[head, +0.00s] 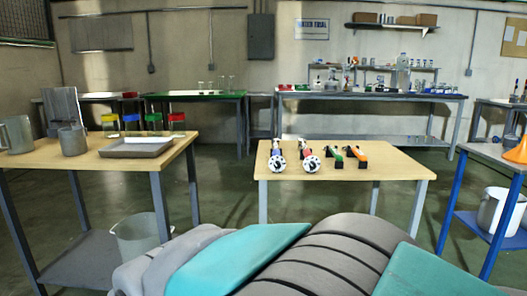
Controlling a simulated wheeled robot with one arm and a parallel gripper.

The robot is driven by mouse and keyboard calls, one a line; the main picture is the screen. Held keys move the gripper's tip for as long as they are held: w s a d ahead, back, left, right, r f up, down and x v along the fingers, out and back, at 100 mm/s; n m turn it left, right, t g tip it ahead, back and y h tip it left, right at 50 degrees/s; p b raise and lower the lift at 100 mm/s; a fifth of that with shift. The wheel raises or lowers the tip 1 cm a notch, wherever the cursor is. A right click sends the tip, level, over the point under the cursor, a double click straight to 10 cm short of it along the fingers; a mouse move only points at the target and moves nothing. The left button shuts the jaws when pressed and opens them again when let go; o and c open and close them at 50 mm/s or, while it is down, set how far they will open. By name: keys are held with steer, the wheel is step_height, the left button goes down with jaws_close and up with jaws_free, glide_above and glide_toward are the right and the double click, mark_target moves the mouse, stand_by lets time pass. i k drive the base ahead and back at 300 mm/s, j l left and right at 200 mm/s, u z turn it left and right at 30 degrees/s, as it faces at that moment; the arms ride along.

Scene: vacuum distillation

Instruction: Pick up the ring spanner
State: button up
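Several small tools lie in a group on the light wooden table (400,171) in the middle of the head view. Two items at the left have round black-and-white ends (279,164) (312,164) facing me. To their right lie a green-and-black item (336,157) and an orange-and-black item (357,156). They are too small for me to tell which, if any, is the ring spanner. My gripper is not in view; only grey and teal parts of my own body show at the bottom.
A left table holds a grey tray (140,150), metal jugs (15,135) and jars with coloured lids (177,122). A blue-framed table with an orange funnel (518,150) stands at the right. Benches with glassware line the back wall. Open floor (222,190) lies between the left and middle tables.

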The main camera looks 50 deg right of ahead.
mark_target(336, 154)
steer(key=z, duration=2.05)
